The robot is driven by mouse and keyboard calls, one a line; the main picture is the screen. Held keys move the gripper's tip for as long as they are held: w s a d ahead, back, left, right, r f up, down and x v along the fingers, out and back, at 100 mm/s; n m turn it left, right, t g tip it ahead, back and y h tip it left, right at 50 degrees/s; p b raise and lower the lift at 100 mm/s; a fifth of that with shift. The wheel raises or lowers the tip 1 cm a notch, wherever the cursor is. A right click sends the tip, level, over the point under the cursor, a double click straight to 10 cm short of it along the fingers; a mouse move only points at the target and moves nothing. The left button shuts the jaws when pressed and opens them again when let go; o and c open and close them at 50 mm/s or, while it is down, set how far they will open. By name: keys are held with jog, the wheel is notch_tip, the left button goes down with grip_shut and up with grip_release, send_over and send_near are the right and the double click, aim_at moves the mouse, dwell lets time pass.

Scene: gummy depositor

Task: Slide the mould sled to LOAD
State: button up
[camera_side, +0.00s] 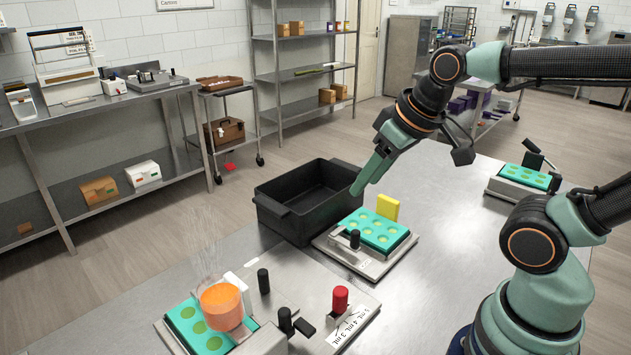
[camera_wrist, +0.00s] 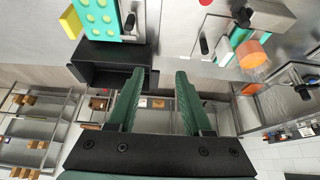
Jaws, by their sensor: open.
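A teal mould (camera_side: 190,320) with round yellow-green cavities sits at the front left, partly under an orange-filled clear cup (camera_side: 221,304) of the depositor. A black upright knob (camera_side: 285,319) stands beside it; I cannot tell whether it belongs to the sled. No LOAD marking is readable. The cup also shows at the upper right of the wrist view (camera_wrist: 252,54). My gripper (camera_side: 357,191) is open and empty, above the bench near the black bin's right edge and behind a second teal mould (camera_side: 374,231). In the wrist view my gripper (camera_wrist: 159,76) shows both fingers apart.
A black bin (camera_side: 276,208) stands behind the depositor. The second mould's plate has a black knob (camera_side: 355,239) and a yellow block (camera_side: 388,206). A red knob (camera_side: 340,297), another black knob (camera_side: 263,281) and a volume label (camera_side: 352,325) are on the depositor.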

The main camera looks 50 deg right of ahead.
jog(key=shift+o, duration=0.6)
jog(key=n+g, duration=0.5)
jog(key=g, duration=0.1)
send_over(263, 271)
notch_tip(263, 271, down, 9)
notch_tip(263, 271, down, 12)
jog(key=shift+r, duration=0.15)
grip_shut()
dwell(0.6)
